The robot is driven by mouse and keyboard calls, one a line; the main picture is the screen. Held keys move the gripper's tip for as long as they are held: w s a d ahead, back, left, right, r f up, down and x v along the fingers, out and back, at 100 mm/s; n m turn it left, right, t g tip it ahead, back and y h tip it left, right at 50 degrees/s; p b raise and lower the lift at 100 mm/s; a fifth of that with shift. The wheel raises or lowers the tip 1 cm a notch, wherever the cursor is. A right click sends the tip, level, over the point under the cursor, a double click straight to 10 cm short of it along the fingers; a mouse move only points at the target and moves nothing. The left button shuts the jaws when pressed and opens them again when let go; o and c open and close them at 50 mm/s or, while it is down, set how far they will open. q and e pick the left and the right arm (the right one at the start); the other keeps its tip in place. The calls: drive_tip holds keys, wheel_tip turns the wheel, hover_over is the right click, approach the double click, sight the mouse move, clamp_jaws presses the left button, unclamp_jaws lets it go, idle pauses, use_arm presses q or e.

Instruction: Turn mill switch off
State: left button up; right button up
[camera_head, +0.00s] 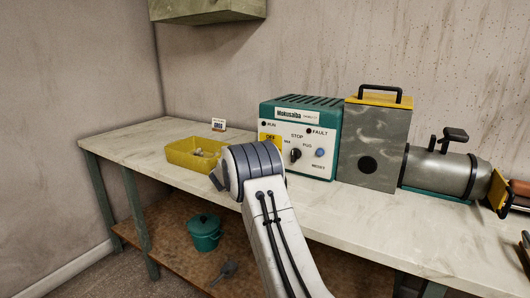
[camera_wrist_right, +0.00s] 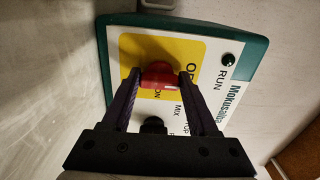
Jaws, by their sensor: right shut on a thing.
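The teal mill control box (camera_head: 322,142) stands on the workbench, with a white front panel and a yellow label marked OFF (camera_head: 269,138). In the right wrist view the box's panel (camera_wrist_right: 197,100) appears turned sideways. A red switch knob (camera_wrist_right: 158,72) sits on the yellow plate (camera_wrist_right: 130,45), with "ON" beside it. My right gripper (camera_wrist_right: 159,80) is shut on the red knob, one dark finger on each side. In the head view my right arm hides the knob and the gripper. My left gripper is in neither view.
A grey mill housing (camera_head: 372,145) and a metal cylinder (camera_head: 436,168) stand to the right. A yellow tray (camera_head: 180,156) lies left of my arm. A green pot (camera_head: 204,235) is on the lower shelf.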

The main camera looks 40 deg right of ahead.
drive_tip(key=o, duration=1.4)
drive_tip(key=v, duration=1)
drive_tip(key=shift+s+a+f, duration=0.1)
drive_tip(key=shift+a, duration=0.15)
